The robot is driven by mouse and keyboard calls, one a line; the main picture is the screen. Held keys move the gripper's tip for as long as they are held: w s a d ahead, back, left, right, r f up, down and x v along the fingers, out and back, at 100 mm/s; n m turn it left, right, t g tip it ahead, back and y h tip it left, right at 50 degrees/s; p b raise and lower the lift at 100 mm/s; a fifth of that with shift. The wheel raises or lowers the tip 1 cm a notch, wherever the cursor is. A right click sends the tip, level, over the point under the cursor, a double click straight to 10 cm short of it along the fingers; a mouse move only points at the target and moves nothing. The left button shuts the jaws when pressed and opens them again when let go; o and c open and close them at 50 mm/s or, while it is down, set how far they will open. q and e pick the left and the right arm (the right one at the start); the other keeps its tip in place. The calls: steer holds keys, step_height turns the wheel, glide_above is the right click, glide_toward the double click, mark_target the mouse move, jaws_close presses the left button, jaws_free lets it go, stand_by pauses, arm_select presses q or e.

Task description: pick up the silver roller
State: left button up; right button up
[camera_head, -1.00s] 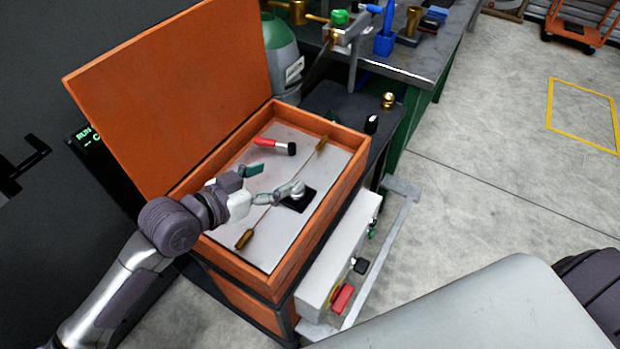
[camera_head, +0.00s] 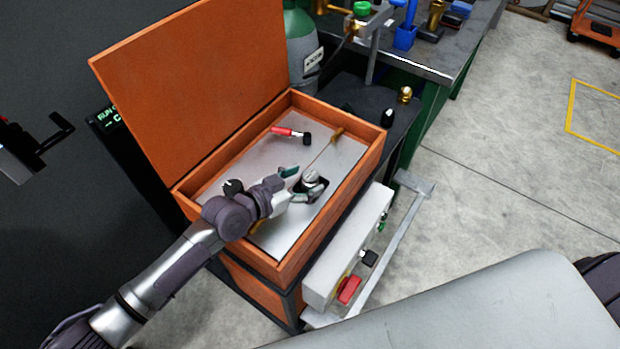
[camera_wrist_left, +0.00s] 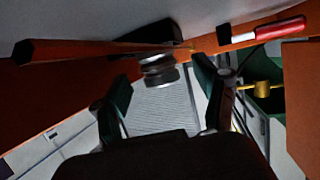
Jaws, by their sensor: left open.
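The silver roller (camera_head: 312,177) is a short metal cylinder at the dark opening in the grey plate, inside the orange box (camera_head: 345,203). In the left wrist view the roller (camera_wrist_left: 158,71) shows dark bands and lies between the two green-padded fingers, near their tips. My left gripper (camera_head: 297,184) is open, with one finger on each side of the roller. I cannot tell whether either finger touches it. The arm and the near finger hide part of the plate around the dark opening. My right gripper is not in view.
A red-handled tool (camera_head: 283,131) lies on the plate behind the gripper. The raised orange lid (camera_head: 195,85) stands on the left. A control box with a red button (camera_head: 349,290) is in front.

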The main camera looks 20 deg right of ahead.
arm_select(q)
steer(key=x, duration=0.2)
steer(key=shift+w+d+f, duration=0.1)
steer(key=shift+d, duration=0.1)
jaws_close()
stand_by(0.4)
